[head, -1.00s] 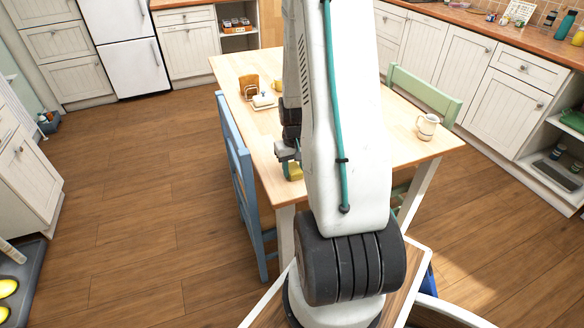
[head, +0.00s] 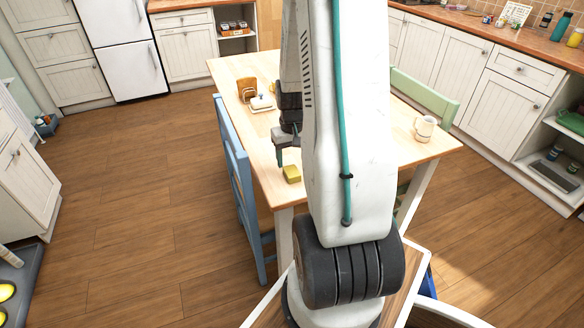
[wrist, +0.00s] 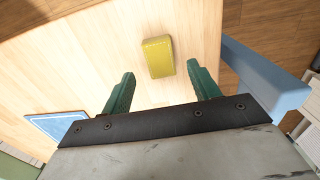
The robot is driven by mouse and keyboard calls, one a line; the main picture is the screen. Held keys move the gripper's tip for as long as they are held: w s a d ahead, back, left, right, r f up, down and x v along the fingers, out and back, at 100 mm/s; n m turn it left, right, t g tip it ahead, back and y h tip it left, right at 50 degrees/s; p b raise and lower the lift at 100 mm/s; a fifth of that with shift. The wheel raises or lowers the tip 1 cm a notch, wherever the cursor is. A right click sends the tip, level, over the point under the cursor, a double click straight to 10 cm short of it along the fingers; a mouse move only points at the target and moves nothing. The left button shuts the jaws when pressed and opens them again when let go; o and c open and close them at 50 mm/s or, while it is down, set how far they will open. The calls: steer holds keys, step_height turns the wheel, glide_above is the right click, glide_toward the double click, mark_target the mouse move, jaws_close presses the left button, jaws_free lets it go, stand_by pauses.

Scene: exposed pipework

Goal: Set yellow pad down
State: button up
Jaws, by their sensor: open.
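The yellow pad (head: 292,174) lies on the wooden table (head: 262,150) near its front left corner. In the wrist view the yellow pad (wrist: 158,57) rests on the tabletop, a little beyond the fingertips and between their lines. My gripper (wrist: 160,78) is open and empty, its two green fingers spread apart from the pad. In the head view my gripper (head: 279,158) is above and just behind the pad, with its far side partly hidden by my arm.
A blue chair (head: 240,185) stands along the table's left side, and a green chair (head: 422,97) at its right. A mug (head: 425,128) stands near the right corner. A toast rack (head: 247,88) and butter dish (head: 262,103) sit farther back. A blue mat (wrist: 58,126) shows in the wrist view.

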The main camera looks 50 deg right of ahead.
mark_target(292, 172)
steer(key=a+r+n, duration=0.3)
steer(key=a+r, duration=1.3)
steer(key=r, duration=0.3)
steer(key=s+a+r+n, duration=0.1)
steer(key=s+a+r, duration=0.2)
steer(key=s+a, duration=0.3)
steer(key=s+a+r+n+t, duration=0.1)
steer(key=s+a+r+n, duration=0.1)
steer(key=s+a, duration=0.4)
steer(key=shift+s+a+r, duration=0.15)
steer(key=shift+a+r, duration=0.7)
steer(key=shift+a, duration=0.25)
